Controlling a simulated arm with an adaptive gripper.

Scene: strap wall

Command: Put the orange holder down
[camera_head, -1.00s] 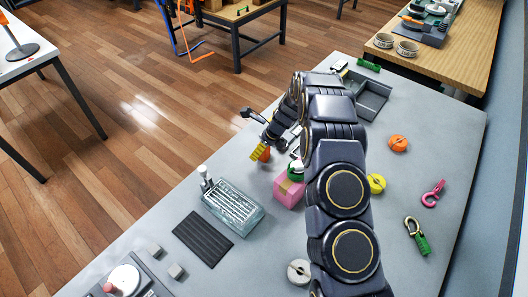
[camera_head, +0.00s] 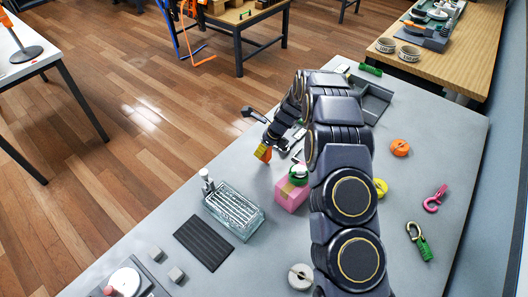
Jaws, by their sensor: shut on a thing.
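The orange holder (camera_head: 266,155) shows as a small orange piece at the end of my arm, near the far left edge of the grey table. My gripper (camera_head: 264,149) is shut on it. A yellow part shows beside the orange, and I cannot tell whether it belongs to the holder. The fingers are small and partly hidden by the arm. I cannot tell whether the holder touches the table.
A pink box (camera_head: 291,193) with a green item on it and a ribbed clear case (camera_head: 234,209) stand nearby. A grey tray (camera_head: 372,100) lies behind the arm. An orange coil (camera_head: 400,148) lies right.

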